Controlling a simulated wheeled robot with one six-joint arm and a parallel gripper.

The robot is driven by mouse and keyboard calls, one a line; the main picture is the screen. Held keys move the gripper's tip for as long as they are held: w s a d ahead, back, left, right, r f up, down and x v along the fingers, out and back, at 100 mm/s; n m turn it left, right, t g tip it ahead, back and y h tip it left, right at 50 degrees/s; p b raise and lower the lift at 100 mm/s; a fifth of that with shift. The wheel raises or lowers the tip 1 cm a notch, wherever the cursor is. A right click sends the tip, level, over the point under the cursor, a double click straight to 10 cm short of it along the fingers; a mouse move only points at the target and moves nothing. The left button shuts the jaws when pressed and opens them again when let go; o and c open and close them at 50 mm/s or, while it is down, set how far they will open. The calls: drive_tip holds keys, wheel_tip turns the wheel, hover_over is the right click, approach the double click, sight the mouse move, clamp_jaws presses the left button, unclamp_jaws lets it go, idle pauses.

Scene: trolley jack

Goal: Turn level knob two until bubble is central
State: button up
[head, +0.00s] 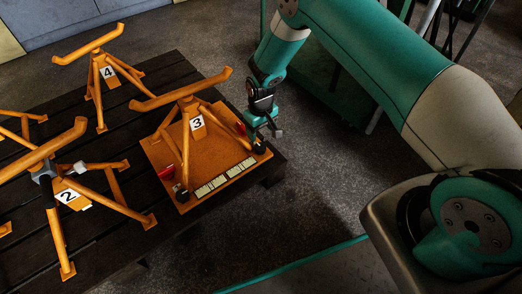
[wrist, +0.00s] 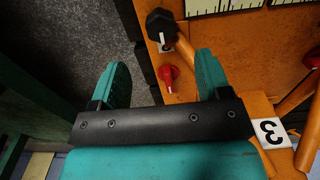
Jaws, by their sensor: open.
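The orange base plate (head: 168,150) carries stand 3. Two white strips with dark marks, a left one (head: 210,186) and a right one (head: 241,167), lie along its front edge; I cannot make out a bubble. A black knob (head: 260,147) sits at the plate's right corner and another (head: 182,193) at its front left corner. The right one shows in the wrist view (wrist: 160,22), with a small white tag I cannot read. My gripper (head: 264,126) is open and empty above the plate's right edge. In the wrist view its fingers (wrist: 160,62) appear either side of a red knob (wrist: 168,74), short of the black knob.
Orange stand 3 (head: 190,110) rises from the plate, left of my gripper. Stands 2 (head: 62,190) and 4 (head: 100,75) stand on the dark slatted table (head: 150,72). A second red part (head: 167,172) is at the plate's left. Open floor lies right of the table.

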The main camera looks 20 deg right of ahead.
sight(261, 147)
wheel_tip(261, 147, down, 9)
drive_tip(key=b, duration=0.3)
drive_tip(key=c, duration=0.9)
